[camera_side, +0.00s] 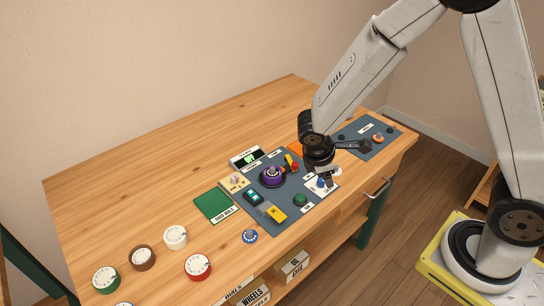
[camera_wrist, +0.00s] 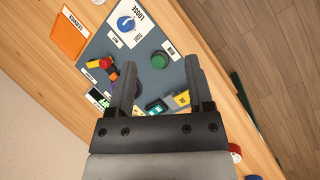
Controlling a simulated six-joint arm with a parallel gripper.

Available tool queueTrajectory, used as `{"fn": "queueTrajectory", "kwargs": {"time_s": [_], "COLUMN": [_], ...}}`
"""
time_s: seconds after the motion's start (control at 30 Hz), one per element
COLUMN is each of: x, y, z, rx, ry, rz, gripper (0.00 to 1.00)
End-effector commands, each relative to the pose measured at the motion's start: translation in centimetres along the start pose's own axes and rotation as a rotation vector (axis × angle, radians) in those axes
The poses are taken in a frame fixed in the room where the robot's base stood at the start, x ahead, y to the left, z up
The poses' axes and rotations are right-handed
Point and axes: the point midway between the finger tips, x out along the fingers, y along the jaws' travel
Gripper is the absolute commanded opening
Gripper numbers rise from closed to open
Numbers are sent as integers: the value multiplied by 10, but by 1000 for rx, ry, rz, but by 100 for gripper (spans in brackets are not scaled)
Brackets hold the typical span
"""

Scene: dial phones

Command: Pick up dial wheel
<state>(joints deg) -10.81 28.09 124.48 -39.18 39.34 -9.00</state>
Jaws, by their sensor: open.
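Round dials with white faces and coloured rims lie on the wooden table at left in the side view: a green one (camera_side: 106,279), a brown one (camera_side: 142,258), a cream one (camera_side: 176,237) and a red one (camera_side: 198,267). I cannot tell which is the dial wheel. A smaller blue dial (camera_side: 250,237) lies nearer the panel. The red rim (camera_wrist: 236,152) shows at the lower right in the wrist view. My gripper (camera_side: 326,181) is above the right part of the grey-blue panel (camera_side: 290,222), away from the dials. Its fingers (camera_wrist: 160,66) are open with nothing held between them.
The panel carries a purple round part (camera_side: 271,176), a green button (camera_side: 300,200), a yellow block (camera_side: 276,214) and a white card with a blue knob (camera_wrist: 127,24). A green mat (camera_side: 212,206) lies left of it. The table's back left is clear. Labelled boxes (camera_side: 292,266) stand below.

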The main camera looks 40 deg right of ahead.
Motion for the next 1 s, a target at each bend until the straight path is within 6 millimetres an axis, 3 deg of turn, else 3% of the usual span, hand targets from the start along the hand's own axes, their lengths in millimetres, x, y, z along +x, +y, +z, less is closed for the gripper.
{"fn": "queueTrajectory", "kwargs": {"time_s": [0.37, 0.6, 0.8, 1.0], "x": [33, 49, 56, 58], "y": [36, 53, 59, 59], "z": [-56, -104, -142, -161], "rx": [-505, -789, -965, -1041], "ry": [-251, -410, -517, -567], "rz": [254, 453, 610, 692], "gripper": [66, 66, 66, 66]}}
